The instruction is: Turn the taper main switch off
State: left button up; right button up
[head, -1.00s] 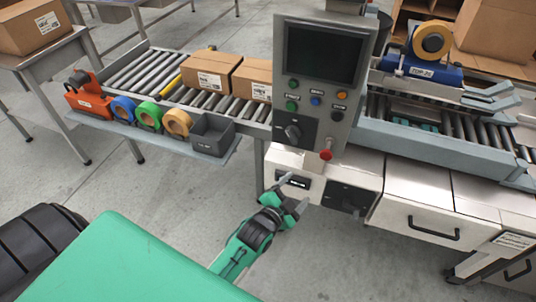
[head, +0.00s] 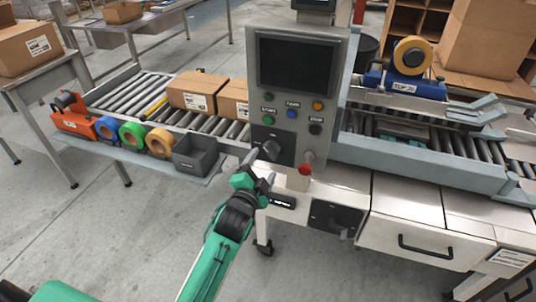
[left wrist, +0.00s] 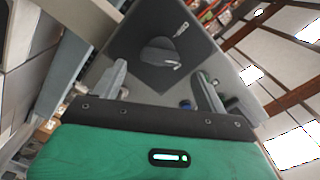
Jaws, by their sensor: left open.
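The main switch is a dark rotary knob (head: 270,149) on a black plate at the lower left of the grey control panel (head: 337,120). In the left wrist view the knob (left wrist: 161,53) lies ahead, between the lines of my two fingers. My left gripper (head: 262,169) is open and empty, just below and in front of the knob. Its fingers also show apart in the left wrist view (left wrist: 164,80), with no visible contact with the knob. My right gripper is not in view.
A red stop button (head: 305,169) sits right of the switch, with coloured buttons above. Left are a roller conveyor with cartons (head: 192,92), tape rolls (head: 132,133) and a grey bin (head: 195,153). The taping machine (head: 405,84) stands right. White drawers (head: 425,227) lie below.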

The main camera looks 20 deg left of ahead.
aim_at(269, 154)
pick_arm(q)
jog(key=shift+w+d, duration=0.1)
jog(key=shift+w, duration=2.7)
jog(key=c, duration=1)
